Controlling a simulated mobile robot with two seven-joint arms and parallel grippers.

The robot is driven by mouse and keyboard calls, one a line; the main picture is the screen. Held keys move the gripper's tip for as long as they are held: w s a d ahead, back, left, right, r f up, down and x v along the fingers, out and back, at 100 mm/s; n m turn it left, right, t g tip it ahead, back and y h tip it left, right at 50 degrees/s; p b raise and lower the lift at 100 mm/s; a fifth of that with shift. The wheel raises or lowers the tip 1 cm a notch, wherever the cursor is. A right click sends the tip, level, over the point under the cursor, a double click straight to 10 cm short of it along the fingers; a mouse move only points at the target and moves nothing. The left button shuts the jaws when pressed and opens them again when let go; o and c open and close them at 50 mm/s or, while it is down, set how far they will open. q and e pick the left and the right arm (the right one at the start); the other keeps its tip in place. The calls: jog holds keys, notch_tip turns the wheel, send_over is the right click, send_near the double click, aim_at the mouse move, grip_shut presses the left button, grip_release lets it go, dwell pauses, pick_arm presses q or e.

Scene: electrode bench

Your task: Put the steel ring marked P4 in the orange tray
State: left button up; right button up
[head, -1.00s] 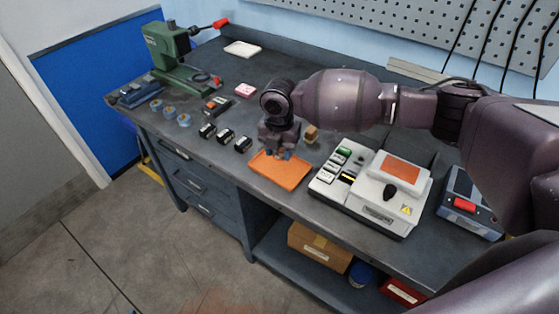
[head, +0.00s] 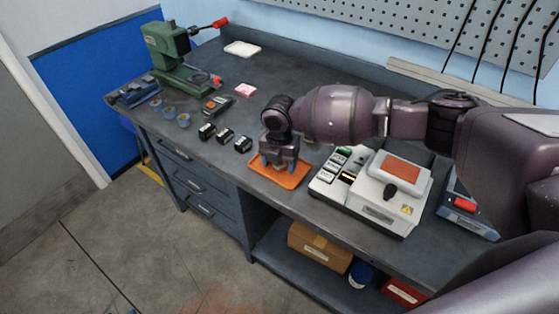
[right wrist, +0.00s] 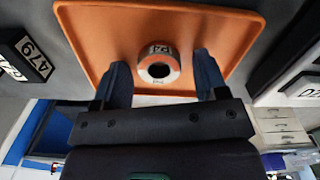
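The steel ring marked P4 (right wrist: 158,62) lies in the orange tray (right wrist: 95,30) in the right wrist view, its label upside down. In the head view the orange tray (head: 263,175) sits near the bench's front edge. My right gripper (head: 281,166) is low over the tray there. In the right wrist view my right gripper (right wrist: 163,75) is open, one finger on each side of the ring with a gap to it on both sides. The ring cannot be made out in the head view. My left gripper is not in view.
Black labelled blocks (head: 225,136) stand left of the tray. A white instrument (head: 370,207) stands to its right. The bench behind the tray is clear.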

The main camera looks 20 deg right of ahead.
notch_tip(320, 180, up, 12)
jog(key=shift+r, duration=0.15)
dwell(0.7)
dwell(0.4)
